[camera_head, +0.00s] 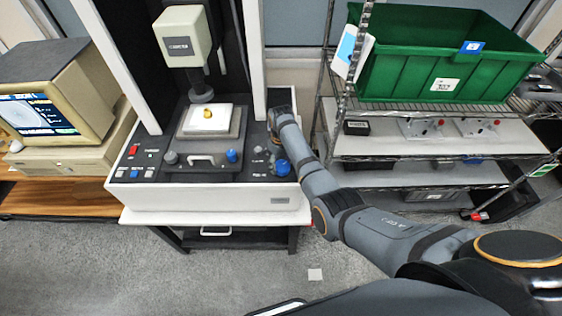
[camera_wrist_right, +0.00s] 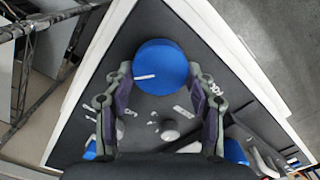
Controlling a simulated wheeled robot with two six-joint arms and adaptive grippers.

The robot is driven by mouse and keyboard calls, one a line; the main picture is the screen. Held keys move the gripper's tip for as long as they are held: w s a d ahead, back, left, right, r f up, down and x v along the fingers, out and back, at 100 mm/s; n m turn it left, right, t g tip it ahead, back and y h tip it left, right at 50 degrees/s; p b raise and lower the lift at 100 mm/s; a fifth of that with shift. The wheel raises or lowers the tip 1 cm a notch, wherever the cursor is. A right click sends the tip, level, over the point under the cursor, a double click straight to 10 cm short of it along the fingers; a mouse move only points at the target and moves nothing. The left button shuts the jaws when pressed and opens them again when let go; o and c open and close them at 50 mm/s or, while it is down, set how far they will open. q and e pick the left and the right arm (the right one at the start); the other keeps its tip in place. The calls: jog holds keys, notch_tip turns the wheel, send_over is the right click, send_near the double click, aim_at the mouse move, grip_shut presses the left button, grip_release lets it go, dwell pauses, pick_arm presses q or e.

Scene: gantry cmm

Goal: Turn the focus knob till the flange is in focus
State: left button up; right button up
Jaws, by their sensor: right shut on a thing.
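The blue focus knob (camera_head: 282,168) sits at the front right corner of the machine's dark console. In the right wrist view the knob (camera_wrist_right: 160,62) is large, with a white mark on its top. My right gripper (camera_wrist_right: 160,84) is shut on it, a finger on each side. In the head view my right gripper (camera_head: 278,146) reaches down at the console's right end, partly hidden by my arm. The small yellow flange (camera_head: 208,113) lies on the white stage under the measuring head (camera_head: 183,36). The monitor screen (camera_head: 38,116) shows a picture too small to judge for sharpness. My left gripper is out of view.
A second blue knob (camera_head: 231,156), grey knobs and buttons are on the console (camera_head: 200,172). The computer monitor (camera_head: 75,80) stands left on a wooden bench. A wire shelf (camera_head: 420,145) with a green crate (camera_head: 440,60) stands close on the right.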

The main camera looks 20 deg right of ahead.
aim_at(281, 165)
jog(key=o, duration=1.2)
jog(key=shift+c, duration=0.2)
jog(key=shift+r, duration=0.3)
notch_tip(281, 165, up, 11)
jog(key=shift+r, duration=0.2)
